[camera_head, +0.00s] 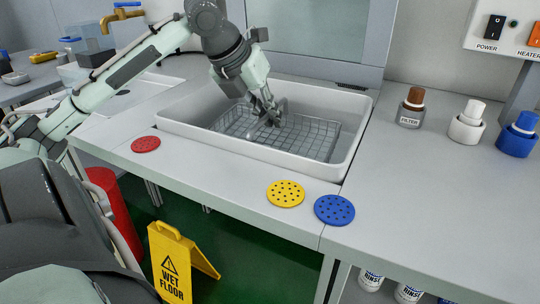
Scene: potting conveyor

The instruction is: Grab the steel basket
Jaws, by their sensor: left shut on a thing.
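The steel basket (313,138) is a grey wire mesh basket, low in the white rectangular basin (349,158). My left gripper (270,118) reaches down into the basin from the upper left. It is shut on the basket near its middle, and the fingers hide the exact spot where they hold the wire. I cannot tell whether the basket rests on the basin floor or is slightly lifted. My right gripper is not in view.
Red (146,144), yellow (286,193) and blue (334,210) perforated discs lie along the front counter. A filter bottle (411,108), a white-capped bottle (467,122) and a blue bottle (518,135) stand to the right. A yellow wet-floor sign (172,262) stands on the floor.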

